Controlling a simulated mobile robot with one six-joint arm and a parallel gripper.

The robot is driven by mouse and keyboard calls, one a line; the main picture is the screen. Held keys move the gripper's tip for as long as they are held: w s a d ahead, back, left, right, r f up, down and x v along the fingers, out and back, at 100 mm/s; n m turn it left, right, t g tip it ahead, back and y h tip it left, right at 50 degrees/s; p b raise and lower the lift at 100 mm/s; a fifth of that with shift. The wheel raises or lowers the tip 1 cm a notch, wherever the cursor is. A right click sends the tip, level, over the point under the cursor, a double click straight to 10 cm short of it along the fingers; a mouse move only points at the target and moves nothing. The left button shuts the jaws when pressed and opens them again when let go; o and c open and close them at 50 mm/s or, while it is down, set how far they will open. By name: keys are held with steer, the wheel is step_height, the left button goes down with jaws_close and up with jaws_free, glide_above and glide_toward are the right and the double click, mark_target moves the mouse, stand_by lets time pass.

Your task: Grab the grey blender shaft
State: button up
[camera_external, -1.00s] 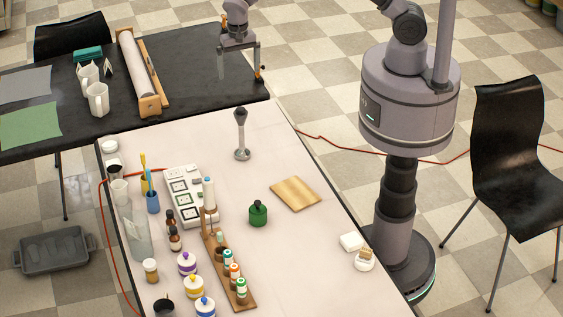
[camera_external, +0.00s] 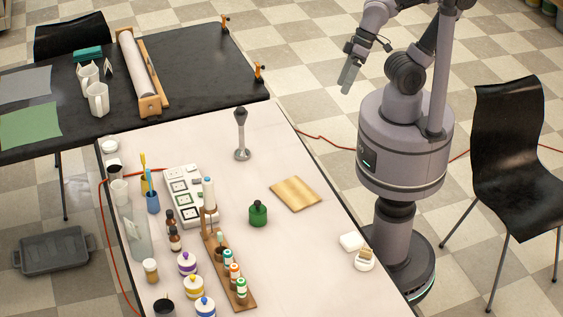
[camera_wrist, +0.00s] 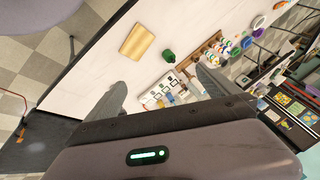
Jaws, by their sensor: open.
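The grey blender shaft (camera_external: 241,134) stands upright on the far part of the white table (camera_external: 300,235), with its wide end down. I cannot make it out in the wrist view. My gripper (camera_external: 348,80) is raised over the floor to the right of the tables, well apart from the shaft. In the wrist view my gripper (camera_wrist: 160,82) shows two separated fingers with nothing held between them.
A wooden board (camera_external: 295,193) and a green bottle (camera_external: 258,213) lie nearer on the white table. A white box with square panels (camera_external: 180,187) is left of the shaft. The tabletop around the shaft is clear. The black table (camera_external: 200,75) adjoins behind.

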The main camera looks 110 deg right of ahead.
steer(key=shift+s+a+f, duration=0.3)
steer(key=shift+s+f, duration=0.25)
steer(key=shift+f, duration=0.1)
steer(key=c, duration=0.4)
steer(key=shift+r+n, duration=0.1)
steer(key=shift+n, duration=0.2)
steer(key=shift+c, duration=1.4)
